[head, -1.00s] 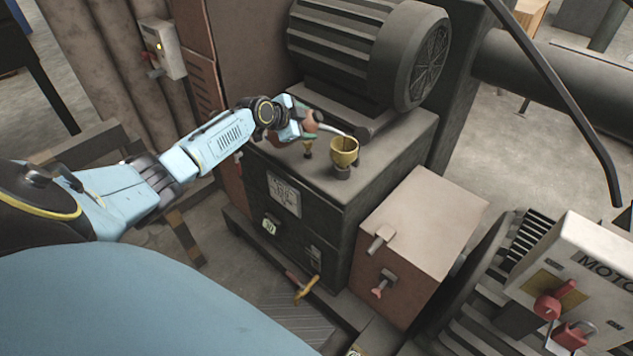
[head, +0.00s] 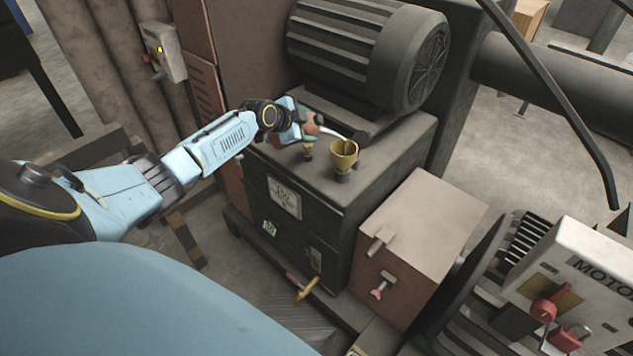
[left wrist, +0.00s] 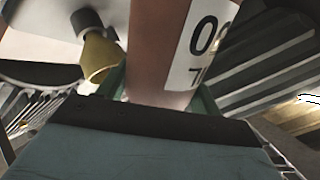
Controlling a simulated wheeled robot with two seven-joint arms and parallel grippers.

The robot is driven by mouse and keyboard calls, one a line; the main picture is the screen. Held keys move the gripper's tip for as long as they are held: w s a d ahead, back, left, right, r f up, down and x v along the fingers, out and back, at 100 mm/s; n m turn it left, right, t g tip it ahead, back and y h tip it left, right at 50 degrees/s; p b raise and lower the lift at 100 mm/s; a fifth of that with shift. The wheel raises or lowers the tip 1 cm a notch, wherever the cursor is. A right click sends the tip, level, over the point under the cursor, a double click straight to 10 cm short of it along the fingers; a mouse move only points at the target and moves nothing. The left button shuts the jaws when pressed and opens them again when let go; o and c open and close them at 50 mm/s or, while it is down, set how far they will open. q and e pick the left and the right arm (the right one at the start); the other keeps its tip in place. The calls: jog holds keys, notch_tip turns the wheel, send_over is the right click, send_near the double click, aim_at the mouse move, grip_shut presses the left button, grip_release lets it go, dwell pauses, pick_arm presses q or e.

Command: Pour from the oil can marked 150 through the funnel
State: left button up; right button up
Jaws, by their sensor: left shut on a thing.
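A brass-yellow funnel (head: 344,155) stands upright on top of the dark machine housing. My left gripper (head: 304,128) is shut on a copper-coloured oil can (head: 311,122), just left of the funnel and above the housing. The can's pale spout reaches right, with its tip at or just over the funnel's rim; I cannot tell whether it is inside. In the left wrist view the can (left wrist: 158,50) fills the space between the fingers. Its white label shows a "0" and cut-off characters, so the full marking cannot be read. The funnel (left wrist: 100,58) shows left of it. No oil stream is discernible. My right gripper is out of view.
A large ribbed motor (head: 365,55) sits close behind the can and funnel. A brown box (head: 425,235) stands to the right of the housing. A small brass fitting (head: 308,150) is under the can. A motor control box (head: 575,285) is at the far right.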

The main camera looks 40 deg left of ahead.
pick_arm(q)
jog(key=shift+w+d+r+m+g+y+p, duration=0.2)
jog(key=shift+r+p, duration=0.25)
jog(key=shift+p, duration=0.4)
jog(key=shift+s+r+m+g+y+p, duration=0.1)
jog(key=shift+r+m+y+p, duration=0.2)
jog(key=shift+p, duration=0.55)
dwell(0.7)
jog(key=shift+w+r, duration=0.1)
jog(key=shift+r, duration=0.05)
dwell(1.3)
jog(key=shift+w+d+r+y+p, duration=0.1)
jog(key=shift+d+r+y+p, duration=0.15)
jog(key=shift+r+y+p, duration=0.3)
jog(key=shift+f, duration=0.1)
dwell(2.1)
jog(key=f+b, duration=0.1)
jog(key=h+b, duration=0.1)
jog(key=b, duration=0.1)
jog(key=shift+a+f+b, duration=0.3)
jog(key=shift+f, duration=0.1)
jog(key=b, duration=0.2)
jog(key=f+n+h+b, duration=0.1)
jog(key=b, duration=0.1)
jog(key=shift+s+a+f+t, duration=0.2)
jog(key=shift+s+a+t, duration=0.1)
jog(key=shift+t, duration=0.1)
jog(key=shift+h+b, duration=0.25)
jog(key=shift+b, duration=0.3)
